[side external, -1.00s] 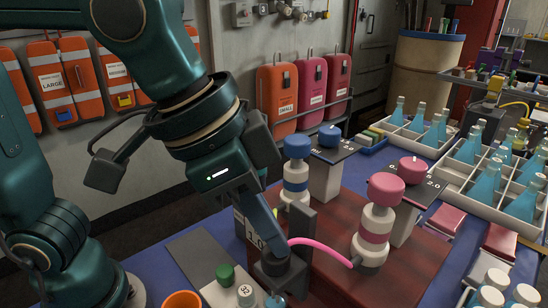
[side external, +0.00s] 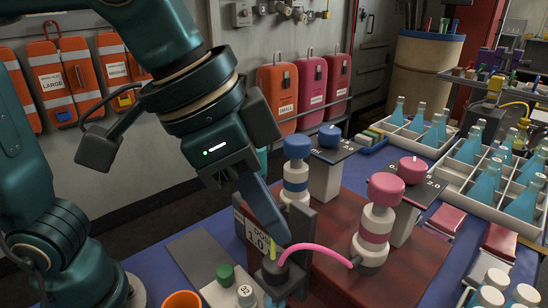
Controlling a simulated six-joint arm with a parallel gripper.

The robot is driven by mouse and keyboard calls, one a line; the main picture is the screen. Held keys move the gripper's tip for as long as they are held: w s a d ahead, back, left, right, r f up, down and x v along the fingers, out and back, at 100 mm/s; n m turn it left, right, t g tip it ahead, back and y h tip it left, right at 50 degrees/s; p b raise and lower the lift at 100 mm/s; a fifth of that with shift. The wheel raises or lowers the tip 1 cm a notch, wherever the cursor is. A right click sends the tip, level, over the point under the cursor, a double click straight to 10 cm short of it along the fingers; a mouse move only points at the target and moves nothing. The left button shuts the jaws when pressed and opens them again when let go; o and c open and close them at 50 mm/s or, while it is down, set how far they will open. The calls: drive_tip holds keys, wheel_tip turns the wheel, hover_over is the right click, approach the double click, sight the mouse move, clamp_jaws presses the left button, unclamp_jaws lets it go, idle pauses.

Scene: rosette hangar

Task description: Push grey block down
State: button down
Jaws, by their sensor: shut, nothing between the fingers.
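A dark grey block (side external: 287,278) sits low at the front of the dark red-brown board, by the label plate reading 1.0 (side external: 256,240). A pink tube (side external: 318,249) arches from it to a white and pink stacked post (side external: 374,230). My gripper (side external: 279,240) is shut and empty. Its fingertips point down just above and behind the grey block. I cannot tell whether they touch it. A small yellow-green upright piece (side external: 273,252) stands at the block's near left side. A dark grey upright plate (side external: 304,222) stands right of my fingers.
A white and blue stacked post (side external: 296,178) stands close behind my gripper. Blue and pink knobs on grey stands are behind the board. A green-capped bottle (side external: 225,274), a white-capped bottle (side external: 246,295) and an orange cup (side external: 183,302) are at front left. Trays of blue flasks (side external: 465,150) fill the right.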

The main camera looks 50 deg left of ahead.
wheel_tip(320, 180, up, 4)
drive_tip(key=shift+f, duration=0.1)
idle(0.4)
drive_tip(key=a+f+n+t+y, duration=0.1)
drive_tip(key=a+n, duration=0.3)
drive_tip(key=a, duration=0.5)
drive_tip(key=s+a+f+n+y, duration=0.1)
drive_tip(key=s+a+f+n, duration=0.1)
drive_tip(key=a+f, duration=0.3)
drive_tip(key=shift+s+a+f+t, duration=0.3)
drive_tip(key=shift+s+a+f, duration=0.15)
drive_tip(key=shift+f, duration=1.85)
